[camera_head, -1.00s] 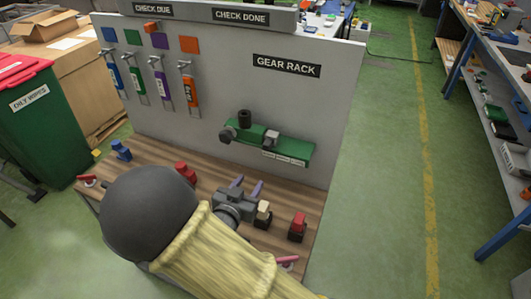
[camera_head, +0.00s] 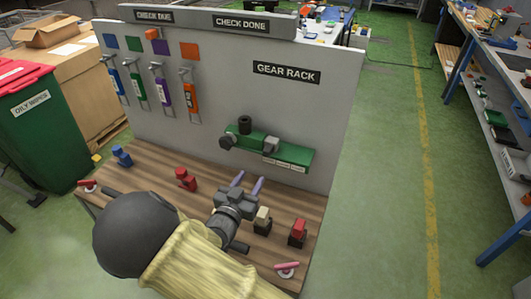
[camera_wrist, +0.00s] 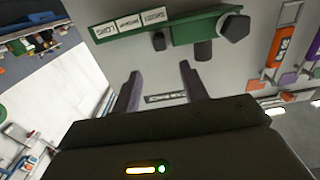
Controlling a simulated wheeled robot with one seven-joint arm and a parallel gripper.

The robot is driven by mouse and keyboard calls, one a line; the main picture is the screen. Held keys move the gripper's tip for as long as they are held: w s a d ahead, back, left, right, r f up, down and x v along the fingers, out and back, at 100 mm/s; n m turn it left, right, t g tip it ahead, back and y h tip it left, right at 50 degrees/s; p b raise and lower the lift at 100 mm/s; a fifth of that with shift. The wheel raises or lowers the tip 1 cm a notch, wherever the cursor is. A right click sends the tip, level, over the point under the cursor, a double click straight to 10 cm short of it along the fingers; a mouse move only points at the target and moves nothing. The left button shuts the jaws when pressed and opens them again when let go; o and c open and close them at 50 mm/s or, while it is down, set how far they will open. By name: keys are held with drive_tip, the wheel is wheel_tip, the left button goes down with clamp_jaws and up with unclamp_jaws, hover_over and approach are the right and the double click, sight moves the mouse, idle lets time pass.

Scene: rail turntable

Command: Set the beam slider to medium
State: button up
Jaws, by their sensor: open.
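The green beam unit (camera_head: 298,155) is fixed to the grey panel under the GEAR RACK sign. A small grey block (camera_head: 270,145), which looks like the slider, sits on it above the leftmost of three white labels (camera_head: 285,164). In the wrist view the grey block (camera_wrist: 158,41) is beside the rightmost label (camera_wrist: 153,15), and that picture is turned over. The label print is mostly too small to read. My gripper (camera_head: 250,180) is open and empty, its two purple fingers pointing at the panel below the beam unit. It is apart from the block.
Red (camera_head: 185,179), blue (camera_head: 121,156), cream (camera_head: 262,220) and red-and-black (camera_head: 298,232) pieces stand on the wooden bench. Coloured tagged holders hang upper left.

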sight(266, 154)
drive_tip(key=p+x, duration=0.2)
drive_tip(key=x, duration=1)
drive_tip(key=shift+w, duration=0.15)
drive_tip(key=shift+c, duration=0.4)
clamp_jaws()
